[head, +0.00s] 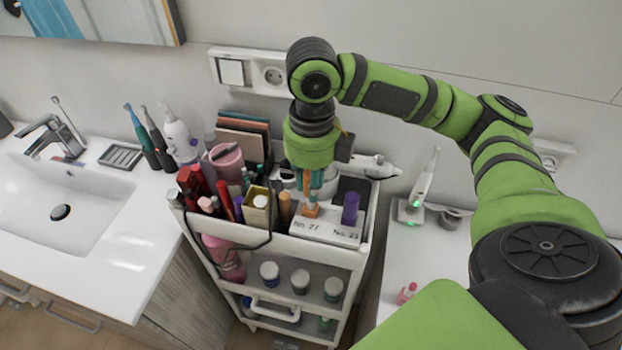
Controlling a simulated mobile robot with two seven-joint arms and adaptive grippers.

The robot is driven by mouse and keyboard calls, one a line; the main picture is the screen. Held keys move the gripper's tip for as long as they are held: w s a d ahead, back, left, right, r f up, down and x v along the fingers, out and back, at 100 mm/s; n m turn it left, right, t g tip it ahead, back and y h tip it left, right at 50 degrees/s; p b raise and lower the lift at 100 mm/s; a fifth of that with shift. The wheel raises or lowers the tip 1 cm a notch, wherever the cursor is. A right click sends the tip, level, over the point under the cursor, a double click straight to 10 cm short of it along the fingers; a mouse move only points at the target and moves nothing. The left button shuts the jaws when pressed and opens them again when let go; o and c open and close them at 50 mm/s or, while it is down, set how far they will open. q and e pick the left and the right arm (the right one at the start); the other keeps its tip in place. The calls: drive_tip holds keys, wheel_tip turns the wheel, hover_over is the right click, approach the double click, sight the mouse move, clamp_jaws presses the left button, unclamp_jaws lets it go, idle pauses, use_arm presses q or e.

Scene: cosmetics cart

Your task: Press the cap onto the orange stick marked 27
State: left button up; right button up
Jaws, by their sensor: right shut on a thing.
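The white holder (328,232) marked "No. 27" and "No. 23" sits on the cart's top tray. The orange stick (311,211) stands at the "No. 27" place, and only its lower part shows clearly. My right gripper (314,190) points down directly above it and is shut on the cap, which is mostly hidden between the fingers. I cannot tell whether the cap touches the stick or how far it sits on it. A purple stick (350,208) stands upright at "No. 23", just right of my gripper. My left gripper is out of view.
Left on the cart, brushes, tubes, a pink cup (227,160) and a gold-coloured box (257,206) stand close together. A dark cable hangs over the cart's front. Lower shelves hold jars (300,280). A white device (413,205) stands on the right counter.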

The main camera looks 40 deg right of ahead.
drive_tip(key=shift+f, duration=1.9)
idle(1.4)
drive_tip(key=o, duration=1.1)
drive_tip(key=shift+o, duration=1)
drive_tip(key=shift+s, duration=0.1)
drive_tip(key=shift+d, duration=0.1)
drive_tip(key=shift+r, duration=0.1)
drive_tip(key=shift+r, duration=0.1)
